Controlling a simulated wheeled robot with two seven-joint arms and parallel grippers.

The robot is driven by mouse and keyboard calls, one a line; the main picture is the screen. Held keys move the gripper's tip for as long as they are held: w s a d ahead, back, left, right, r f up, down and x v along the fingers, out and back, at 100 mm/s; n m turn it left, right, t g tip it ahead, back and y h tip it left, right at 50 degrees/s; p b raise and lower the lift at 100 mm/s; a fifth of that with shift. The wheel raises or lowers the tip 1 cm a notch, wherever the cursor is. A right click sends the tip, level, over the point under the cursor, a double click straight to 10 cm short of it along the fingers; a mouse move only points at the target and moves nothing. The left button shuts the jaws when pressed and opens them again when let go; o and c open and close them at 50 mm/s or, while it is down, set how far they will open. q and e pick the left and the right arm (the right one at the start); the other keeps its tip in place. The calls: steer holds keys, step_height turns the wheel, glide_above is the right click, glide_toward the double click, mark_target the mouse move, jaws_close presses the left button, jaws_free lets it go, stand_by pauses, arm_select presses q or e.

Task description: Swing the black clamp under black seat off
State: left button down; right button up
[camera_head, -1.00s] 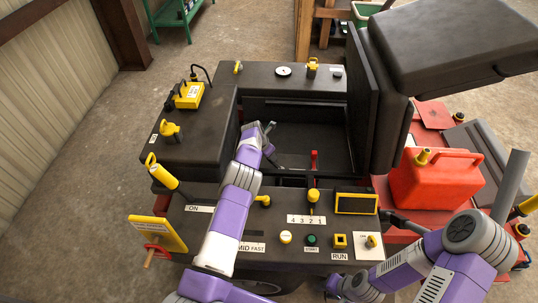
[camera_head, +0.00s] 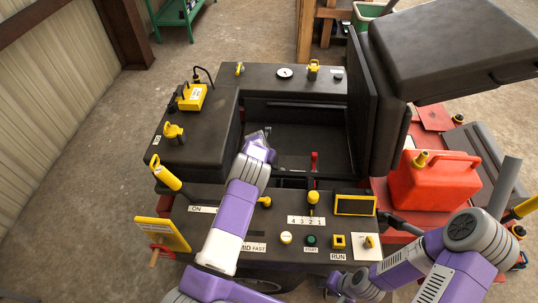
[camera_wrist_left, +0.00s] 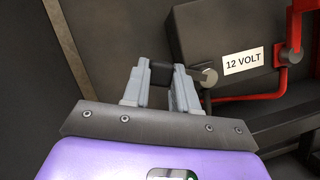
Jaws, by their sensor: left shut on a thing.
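The black seat (camera_head: 455,50) is tipped up over an open compartment. My left gripper (camera_head: 262,138) reaches down into the compartment; its tips are hard to make out in the head view. In the left wrist view my left gripper (camera_wrist_left: 160,82) is shut on a small black block, the black clamp (camera_wrist_left: 162,72). The clamp sits beside a grey round post (camera_wrist_left: 207,77) on the dark battery (camera_wrist_left: 220,40) labelled 12 VOLT. My right gripper (camera_head: 342,285) is low at the bottom, beside the front panel; its fingers are too small to read.
A red cable and clamp (camera_wrist_left: 295,50) lie at the battery's right side. A red fuel can (camera_head: 435,180) stands right of the compartment. Concrete floor is open at left.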

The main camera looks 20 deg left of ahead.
arm_select(q)
steer(key=shift+s+n, duration=0.3)
steer(key=shift+n, duration=0.2)
steer(key=c, duration=0.9)
jaws_free()
steer(key=p+v, duration=0.3)
steer(key=v, duration=0.4)
steer(key=shift+s+d+r, duration=0.1)
steer(key=shift+s+r, duration=0.05)
steer(key=shift+r, duration=0.1)
steer(key=shift+r, duration=0.1)
